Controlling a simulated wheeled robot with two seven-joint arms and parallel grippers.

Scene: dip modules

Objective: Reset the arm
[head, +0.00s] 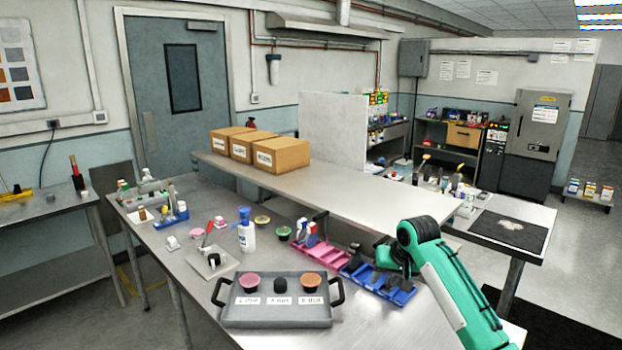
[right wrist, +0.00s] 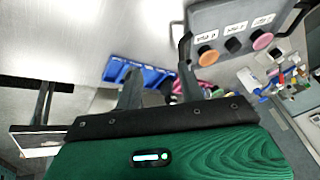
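In the head view my right arm comes in from the lower right, and my right gripper (head: 384,256) is partly hidden behind it, above the blue bins (head: 378,284). In the right wrist view the two dark fingers of the right gripper (right wrist: 160,55) stand apart with nothing between them. The blue bins (right wrist: 142,75) and the grey tray (right wrist: 222,20) lie beyond the fingers. In the head view the grey tray (head: 277,322) holds a pink, a black and an orange round piece, each above a white label. My left gripper is in neither view.
A white bottle with a blue pump (head: 246,232) stands behind the tray. Pink bins (head: 320,255) adjoin the blue bins. Cardboard boxes (head: 282,155) stand on a raised shelf (head: 345,185) behind the bench. Small parts crowd the bench's left end.

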